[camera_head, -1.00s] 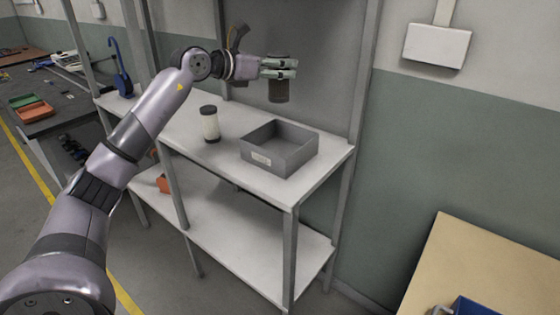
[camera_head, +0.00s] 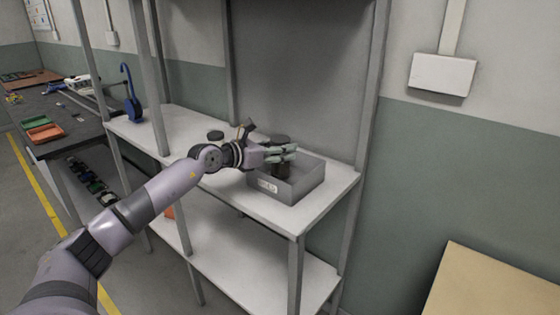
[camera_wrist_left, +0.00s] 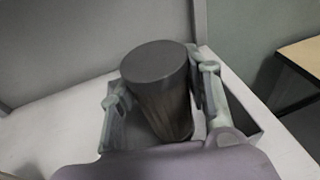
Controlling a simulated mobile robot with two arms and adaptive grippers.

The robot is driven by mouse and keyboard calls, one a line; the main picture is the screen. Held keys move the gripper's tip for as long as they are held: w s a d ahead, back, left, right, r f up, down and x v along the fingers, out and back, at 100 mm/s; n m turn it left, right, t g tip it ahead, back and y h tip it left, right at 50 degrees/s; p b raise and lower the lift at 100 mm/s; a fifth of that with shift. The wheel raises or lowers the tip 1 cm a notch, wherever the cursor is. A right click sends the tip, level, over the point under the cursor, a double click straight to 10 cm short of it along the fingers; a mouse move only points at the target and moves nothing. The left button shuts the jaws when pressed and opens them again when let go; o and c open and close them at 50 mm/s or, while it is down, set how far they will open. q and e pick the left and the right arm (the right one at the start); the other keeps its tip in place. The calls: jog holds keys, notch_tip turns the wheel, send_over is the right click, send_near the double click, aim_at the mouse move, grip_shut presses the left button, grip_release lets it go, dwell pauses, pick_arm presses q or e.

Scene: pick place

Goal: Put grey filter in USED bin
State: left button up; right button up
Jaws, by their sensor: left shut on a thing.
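The grey filter (camera_wrist_left: 158,95) is a dark grey cylinder with a flat round cap. My left gripper (camera_head: 285,153) is shut on it, with one finger on each side in the left wrist view (camera_wrist_left: 158,85). The grey bin (camera_head: 302,186), with a small white label on its front, stands on the upper shelf; the label is too small to read. The filter is upright, its lower part inside the bin's opening. I cannot tell whether it touches the bin's floor. My right gripper is not in view.
The white shelf (camera_head: 340,183) has metal posts around it. The cap of a second filter (camera_head: 215,135) shows behind my left arm. A blue hook-shaped object (camera_head: 130,95) stands at the shelf's left end. A wooden table (camera_head: 490,285) is at lower right.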

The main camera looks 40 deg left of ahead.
aim_at(279, 171)
pick_arm(q)
notch_tip(279, 171, down, 4)
jog(key=shift+r, duration=0.2)
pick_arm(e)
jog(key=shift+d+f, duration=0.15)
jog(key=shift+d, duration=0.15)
pick_arm(q)
jog(key=shift+f, duration=0.1)
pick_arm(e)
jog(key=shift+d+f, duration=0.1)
pick_arm(q)
jog(key=o, duration=1.3)
jog(key=shift+c, duration=0.2)
